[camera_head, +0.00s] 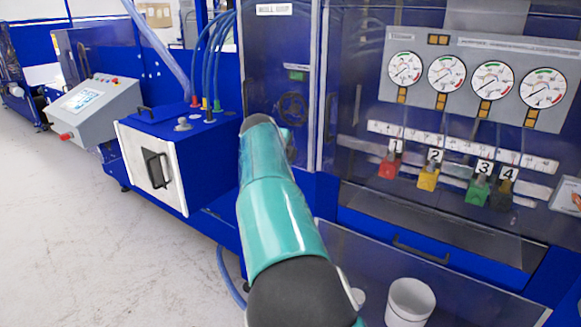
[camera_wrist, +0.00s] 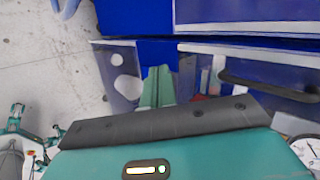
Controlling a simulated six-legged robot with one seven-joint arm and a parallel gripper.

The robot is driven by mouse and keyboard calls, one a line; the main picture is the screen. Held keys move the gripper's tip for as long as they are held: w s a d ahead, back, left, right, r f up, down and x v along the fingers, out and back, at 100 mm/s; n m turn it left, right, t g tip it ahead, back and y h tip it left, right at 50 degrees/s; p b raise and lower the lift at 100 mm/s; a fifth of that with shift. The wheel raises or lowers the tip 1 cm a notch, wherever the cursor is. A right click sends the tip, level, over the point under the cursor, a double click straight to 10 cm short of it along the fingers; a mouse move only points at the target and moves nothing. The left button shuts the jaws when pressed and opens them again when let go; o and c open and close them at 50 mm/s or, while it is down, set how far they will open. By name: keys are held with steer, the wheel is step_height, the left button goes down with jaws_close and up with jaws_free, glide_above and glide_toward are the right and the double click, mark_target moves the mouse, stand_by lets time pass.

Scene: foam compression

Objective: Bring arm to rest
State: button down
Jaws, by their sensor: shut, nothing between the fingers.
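My arm (camera_head: 275,205) shows in the head view as a teal link with dark joints, reaching up from the bottom middle in front of the blue machine. My gripper's end is hidden there behind the arm. In the wrist view my gripper (camera_wrist: 157,88) shows as green fingers together beyond the dark band of the wrist. They are shut with nothing visible between them.
A blue machine with gauges (camera_head: 447,75) and numbered coloured valves (camera_head: 427,178) stands at right. A white-fronted box (camera_head: 150,168) and a control console (camera_head: 92,108) stand left. A white bucket (camera_head: 410,303) is at lower right. Grey floor (camera_head: 90,240) is clear at left.

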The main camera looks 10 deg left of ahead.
steer(key=s+d+r+n+g, duration=0.15)
steer(key=s+d, duration=0.25)
steer(key=d, duration=0.4)
steer(key=s+d+r+n+g+y, duration=0.15)
steer(key=s+d, duration=0.25)
steer(key=d, duration=0.5)
steer(key=s+d+r+n, duration=0.1)
steer(key=s+d+n, duration=0.25)
steer(key=d, duration=0.45)
steer(key=s+d+f+n, duration=0.3)
steer(key=s+n, duration=0.1)
steer(key=s, duration=0.6)
steer(key=s+d+f+n, duration=0.3)
steer(key=s+d+n, duration=0.1)
steer(key=s, duration=0.6)
steer(key=s+d+f+n, duration=0.4)
steer(key=s+n, duration=0.1)
steer(key=s, duration=0.5)
steer(key=shift+s+d+g, duration=0.15)
steer(key=shift+s+g, duration=0.15)
steer(key=shift+g, duration=0.1)
